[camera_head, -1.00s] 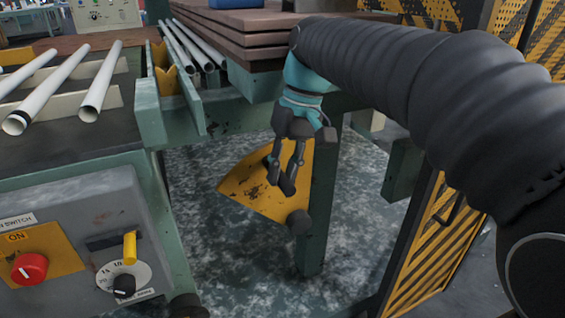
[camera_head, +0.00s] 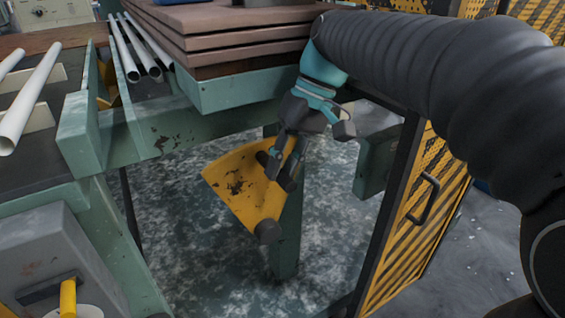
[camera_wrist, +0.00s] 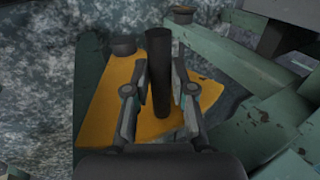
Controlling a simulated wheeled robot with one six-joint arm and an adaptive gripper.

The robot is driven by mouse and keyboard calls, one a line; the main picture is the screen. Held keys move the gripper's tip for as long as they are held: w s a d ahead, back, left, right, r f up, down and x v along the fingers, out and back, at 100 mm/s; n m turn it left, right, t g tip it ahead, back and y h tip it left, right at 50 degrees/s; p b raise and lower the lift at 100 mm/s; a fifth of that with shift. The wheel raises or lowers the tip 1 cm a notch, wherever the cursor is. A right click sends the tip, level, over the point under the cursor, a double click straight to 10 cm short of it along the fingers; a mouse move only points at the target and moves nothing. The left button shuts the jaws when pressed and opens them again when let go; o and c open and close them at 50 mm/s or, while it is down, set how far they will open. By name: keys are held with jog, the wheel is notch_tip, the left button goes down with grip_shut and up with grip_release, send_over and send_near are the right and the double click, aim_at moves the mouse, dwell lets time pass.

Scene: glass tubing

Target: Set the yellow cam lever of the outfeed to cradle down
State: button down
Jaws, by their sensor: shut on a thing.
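The yellow cam lever is a worn, fan-shaped yellow plate (camera_head: 232,190) by a green leg below the outfeed frame. A round dark knob (camera_head: 267,231) sits at its lower corner. In the wrist view the yellow plate (camera_wrist: 104,105) lies behind my fingers, and the round knob (camera_wrist: 124,47) shows at its upper left corner. My gripper (camera_head: 281,172) is at the plate's upper right side. In the wrist view my gripper (camera_wrist: 160,85) is shut on a black bar-shaped handle (camera_wrist: 160,60) standing out from the plate. My fingers partly hide the plate.
The green leg (camera_head: 288,235) stands just behind the lever. Stacked brown boards (camera_head: 225,40) lie above on the green frame. A yellow-black mesh guard (camera_head: 425,215) with a handle stands at the right. White tubes (camera_head: 30,95) lie at the left, above a grey control box (camera_head: 50,265).

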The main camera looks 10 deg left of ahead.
jog(key=shift+f, duration=0.2)
jog(key=c, duration=1)
grip_release()
jog(key=shift+s+a, duration=0.1)
jog(key=shift+r, duration=0.15)
jog(key=v, duration=1.2)
jog(key=s+d+f+m+t+h, duration=0.1)
jog(key=s+d+f+m+t, duration=0.1)
jog(key=d+f, duration=0.4)
jog(key=s+d+f+m+t+h, duration=0.1)
jog(key=s+d+f+m+t, duration=0.2)
jog(key=s+d+f, duration=0.4)
jog(key=s+d+f+m+t+h, duration=0.1)
jog(key=s+d+f+m+t, duration=0.2)
jog(key=s+d+f, duration=0.2)
jog(key=shift+s+d+f+t+h, duration=0.15)
jog(key=shift+d+f, duration=0.2)
jog(key=shift+f, duration=0.35)
jog(key=shift+w+d+f+t+h, duration=0.1)
jog(key=shift+d+f, duration=0.25)
jog(key=shift+f, duration=0.3)
jog(key=shift+s+d+f+t+h, duration=0.15)
jog(key=shift+d+f, duration=0.2)
jog(key=shift+f, duration=0.35)
